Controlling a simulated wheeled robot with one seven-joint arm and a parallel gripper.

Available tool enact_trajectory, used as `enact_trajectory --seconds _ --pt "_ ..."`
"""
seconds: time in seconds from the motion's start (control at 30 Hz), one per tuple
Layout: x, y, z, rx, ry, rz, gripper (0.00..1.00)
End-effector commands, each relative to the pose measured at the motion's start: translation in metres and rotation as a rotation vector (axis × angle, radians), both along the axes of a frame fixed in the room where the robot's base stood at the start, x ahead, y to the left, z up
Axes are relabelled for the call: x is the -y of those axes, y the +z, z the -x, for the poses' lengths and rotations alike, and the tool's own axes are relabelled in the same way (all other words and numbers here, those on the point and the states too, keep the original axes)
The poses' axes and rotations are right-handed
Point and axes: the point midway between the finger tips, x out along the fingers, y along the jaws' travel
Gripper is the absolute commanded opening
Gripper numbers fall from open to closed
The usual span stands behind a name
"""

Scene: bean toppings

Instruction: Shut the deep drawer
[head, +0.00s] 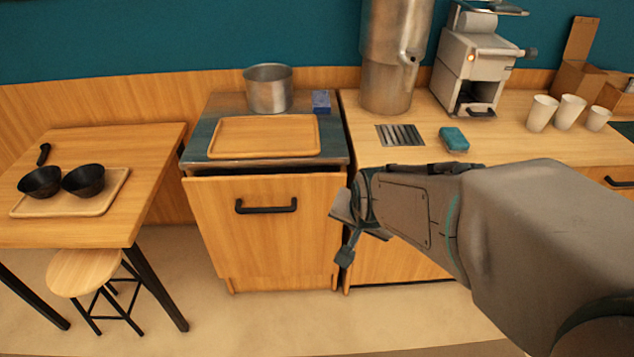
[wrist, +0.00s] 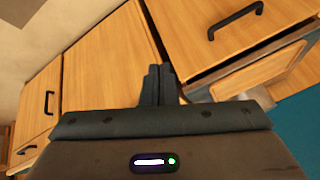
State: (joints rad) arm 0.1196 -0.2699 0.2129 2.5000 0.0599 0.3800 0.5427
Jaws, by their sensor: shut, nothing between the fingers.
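The deep drawer (head: 265,255) has a tall wooden front with a black bar handle (head: 266,206). It stands a little out from its cabinet, with a dark gap along its top edge. In the wrist view the drawer front (wrist: 205,30) shows at the upper right, with its handle (wrist: 235,20). My gripper (head: 345,256) is just right of the drawer front's right edge, lower than the handle. Its fingers (wrist: 158,84) are together and empty in the wrist view. I cannot tell whether they touch the drawer.
A wooden tray (head: 265,155), a metal pot (head: 268,92) and a blue box (head: 321,101) stand on the cabinet top. The counter (head: 500,145) continues right. At left are a table (head: 100,225) and a stool (head: 85,272). The floor before the drawer is clear.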

Motion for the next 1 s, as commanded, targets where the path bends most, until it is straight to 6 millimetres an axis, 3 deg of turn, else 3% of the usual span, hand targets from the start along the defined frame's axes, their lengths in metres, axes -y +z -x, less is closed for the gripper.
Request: enact_trajectory --seconds 0.03,0.1,0.3,0.5,0.73,1.0 --pt "-0.006 -0.041 -0.018 0.033 -0.078 -0.062 0.0" --pt "-0.016 -0.07 -0.041 0.096 -0.19 -0.168 0.0" --pt "-0.045 -0.146 -0.097 0.24 -0.496 -0.547 0.0" --pt "-0.068 -0.209 -0.137 0.328 -0.801 -1.027 0.0" --pt "-0.072 -0.26 -0.163 0.364 -1.129 -1.661 0.0" --pt "-0.054 -0.28 -0.171 0.362 -1.334 -2.215 0.0"
